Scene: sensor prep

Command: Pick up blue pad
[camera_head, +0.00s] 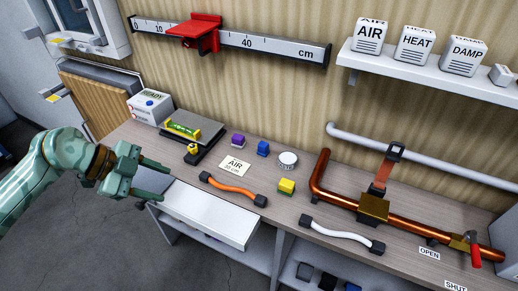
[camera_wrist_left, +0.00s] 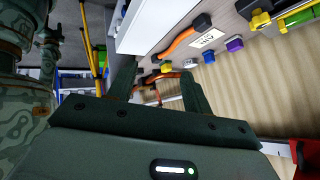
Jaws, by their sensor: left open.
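In the left wrist view the blue pad (camera_wrist_left: 208,57) shows beyond the fingers, between the purple pad (camera_wrist_left: 234,44) and a yellow pad (camera_wrist_left: 167,66). My left gripper (camera_head: 158,186) is open and empty. It is off the bench's front left side, well apart from the blue pad. My right gripper is not in view.
An orange hose (camera_head: 232,190) and an AIR card (camera_head: 234,166) lie in front of the pads. A yellow pad (camera_head: 287,186) sits to the right. Copper pipe (camera_head: 330,195) and a white hose (camera_head: 340,233) occupy the right side.

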